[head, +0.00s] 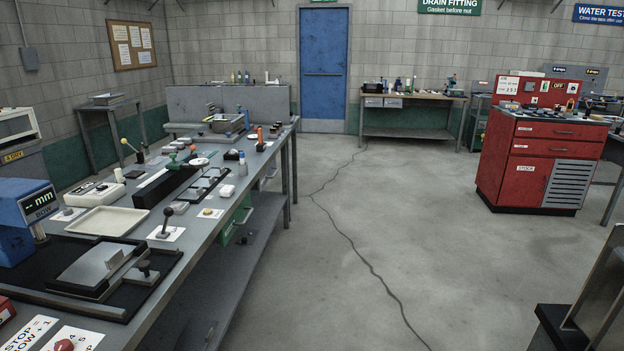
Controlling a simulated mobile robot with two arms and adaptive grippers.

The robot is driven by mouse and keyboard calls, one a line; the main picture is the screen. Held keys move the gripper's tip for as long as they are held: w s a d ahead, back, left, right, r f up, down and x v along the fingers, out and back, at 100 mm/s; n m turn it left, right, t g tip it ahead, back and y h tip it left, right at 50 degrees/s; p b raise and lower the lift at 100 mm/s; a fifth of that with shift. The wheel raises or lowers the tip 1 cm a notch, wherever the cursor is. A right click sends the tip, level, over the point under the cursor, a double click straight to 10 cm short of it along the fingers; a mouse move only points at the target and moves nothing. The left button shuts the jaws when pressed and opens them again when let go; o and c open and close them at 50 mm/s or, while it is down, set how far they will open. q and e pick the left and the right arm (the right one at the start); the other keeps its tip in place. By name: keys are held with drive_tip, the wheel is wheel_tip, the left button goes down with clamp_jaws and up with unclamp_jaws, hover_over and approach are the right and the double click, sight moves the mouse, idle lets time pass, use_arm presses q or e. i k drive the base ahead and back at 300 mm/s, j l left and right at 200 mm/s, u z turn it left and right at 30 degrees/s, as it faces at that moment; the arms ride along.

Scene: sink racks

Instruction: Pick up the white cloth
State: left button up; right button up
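I cannot make out a white cloth for certain. A small white item (226,190) lies near the right edge of the long grey bench (190,235); it is too small to tell whether it is folded cloth. Neither of my grippers shows in the head view.
The bench at left carries a cream tray (107,221), a blue gauge (26,215), a black lever (165,222) and a dark plate fixture (95,270). A red cabinet (540,155) stands at right. The concrete floor between is clear up to the blue door (323,65).

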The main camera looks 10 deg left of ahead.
sight(228, 190)
drive_tip(key=i+l+u, duration=0.1)
drive_tip(key=i+u, duration=0.15)
drive_tip(key=i, duration=0.25)
drive_tip(key=i+l+u, duration=0.25)
drive_tip(key=i, duration=0.3)
drive_tip(key=i+l+u, duration=0.25)
drive_tip(key=i, duration=0.25)
drive_tip(key=i+l+u, duration=0.25)
drive_tip(key=i, duration=0.2)
